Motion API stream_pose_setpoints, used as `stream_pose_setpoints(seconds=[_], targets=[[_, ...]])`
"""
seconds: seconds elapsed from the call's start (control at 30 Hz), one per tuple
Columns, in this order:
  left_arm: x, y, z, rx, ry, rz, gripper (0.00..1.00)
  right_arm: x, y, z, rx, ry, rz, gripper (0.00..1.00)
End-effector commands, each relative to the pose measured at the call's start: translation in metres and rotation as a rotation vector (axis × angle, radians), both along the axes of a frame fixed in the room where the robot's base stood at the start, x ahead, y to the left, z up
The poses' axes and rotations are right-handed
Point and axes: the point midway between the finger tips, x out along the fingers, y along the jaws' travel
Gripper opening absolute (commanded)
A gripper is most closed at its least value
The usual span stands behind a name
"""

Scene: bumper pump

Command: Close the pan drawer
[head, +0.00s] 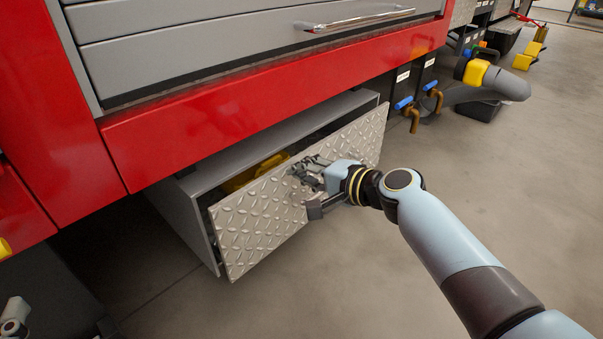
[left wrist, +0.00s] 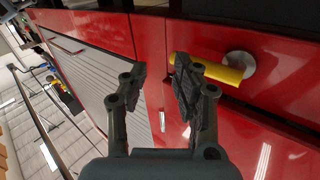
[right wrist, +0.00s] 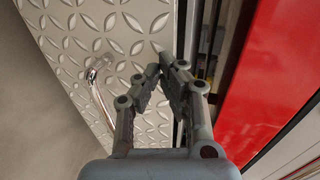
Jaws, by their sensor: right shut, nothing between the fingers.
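The pan drawer's front (head: 255,225) is a silver diamond-plate panel low under the red truck body. The drawer stands partly out from its grey housing (head: 200,175), with a dark gap behind the panel. A yellow object (head: 255,172) shows inside. My right gripper (head: 308,185) is shut and empty at the panel's upper middle; contact is unclear. The right wrist view shows its fingertips (right wrist: 163,68) near the panel's edge, beside a chrome handle (right wrist: 97,90). My left gripper (left wrist: 158,82) is open and empty, facing red panels and a yellow-gripped handle (left wrist: 210,68).
A grey drawer with a chrome handle (head: 360,19) sits above the red beam (head: 250,95). Blue-handled brass valves (head: 410,110) and a grey hose with a yellow collar (head: 475,72) stand to the right. The floor (head: 500,190) in front is clear.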

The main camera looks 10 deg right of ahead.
Motion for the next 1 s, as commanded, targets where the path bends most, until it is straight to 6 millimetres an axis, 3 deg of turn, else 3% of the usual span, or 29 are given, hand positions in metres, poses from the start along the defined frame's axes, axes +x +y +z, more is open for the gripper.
stream_pose_setpoints(seconds=[0.47,0.7,1.0], targets=[[0.004,-0.001,0.007,0.001,-0.032,-0.003,0.29,0.003,0.002,0.000,-0.001,0.001,0.000,0.00],[0.004,-0.001,0.010,0.001,-0.046,-0.006,0.29,0.024,0.016,0.000,0.001,-0.001,0.000,0.00],[0.008,-0.002,0.015,0.001,-0.063,-0.007,0.29,0.025,0.017,0.000,-0.001,0.000,0.000,0.00]])
